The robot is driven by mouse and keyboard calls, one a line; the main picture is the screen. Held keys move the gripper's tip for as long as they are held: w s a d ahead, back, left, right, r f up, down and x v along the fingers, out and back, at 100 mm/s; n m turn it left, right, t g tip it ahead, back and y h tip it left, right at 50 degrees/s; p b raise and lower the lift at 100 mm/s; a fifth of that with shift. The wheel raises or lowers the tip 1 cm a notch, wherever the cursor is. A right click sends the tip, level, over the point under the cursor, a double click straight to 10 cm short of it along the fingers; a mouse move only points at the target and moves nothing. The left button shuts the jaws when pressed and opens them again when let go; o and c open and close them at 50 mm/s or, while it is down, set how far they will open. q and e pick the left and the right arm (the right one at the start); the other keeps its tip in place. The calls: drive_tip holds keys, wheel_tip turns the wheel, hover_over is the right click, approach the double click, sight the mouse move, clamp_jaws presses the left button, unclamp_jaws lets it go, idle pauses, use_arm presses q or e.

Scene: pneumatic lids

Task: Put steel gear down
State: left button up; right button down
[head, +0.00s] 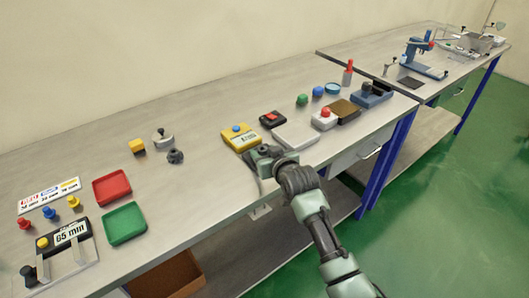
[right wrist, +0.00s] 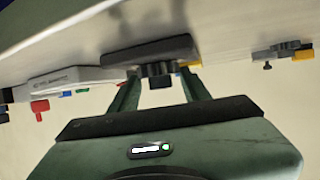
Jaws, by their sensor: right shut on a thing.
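My right gripper (head: 256,163) is over the front part of the near bench, just in front of the yellow box. In the right wrist view, its two fingers (right wrist: 160,88) are closed on a dark grey part, apparently the steel gear (right wrist: 150,50), with a wide flat body and a small darker block. In the head view the gripper mostly hides this part. I cannot tell whether it touches the bench top. My left gripper is not in view.
The yellow box (head: 242,138) and a pale grey plate (head: 297,135) are close by. A red tray (head: 112,187), a green tray (head: 124,223), a yellow block (head: 137,146) and a dark knobbed part (head: 176,157) are further left. The bench (head: 205,200) is clear left of the gripper.

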drive_tip(key=c, duration=0.7)
unclamp_jaws()
drive_tip(key=shift+f, duration=0.15)
drive_tip(key=shift+r, duration=0.2)
drive_tip(key=v, duration=1.2)
